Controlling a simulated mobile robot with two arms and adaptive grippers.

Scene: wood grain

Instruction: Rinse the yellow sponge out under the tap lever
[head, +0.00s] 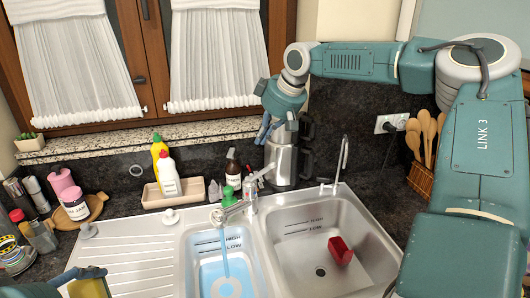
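The tap (232,207) stands between the two sink basins, with its lever (262,173) slanting up to the right. A blue stream of water (225,256) runs from it into the left basin (190,243). The yellow sponge (88,289) shows at the bottom left edge, between the fingers of my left gripper (82,279), partly cut off by the frame. My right gripper (277,131) hangs above the lever, apart from it, fingers pointing down, spread and empty.
A red object (340,250) lies in the right basin (312,283). A steel jug (284,160) stands just behind my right gripper. A tray (174,192) with bottles, a soap bottle (233,169) and a second, slim faucet (340,165) stand behind the sink. The drainboard (135,255) is mostly clear.

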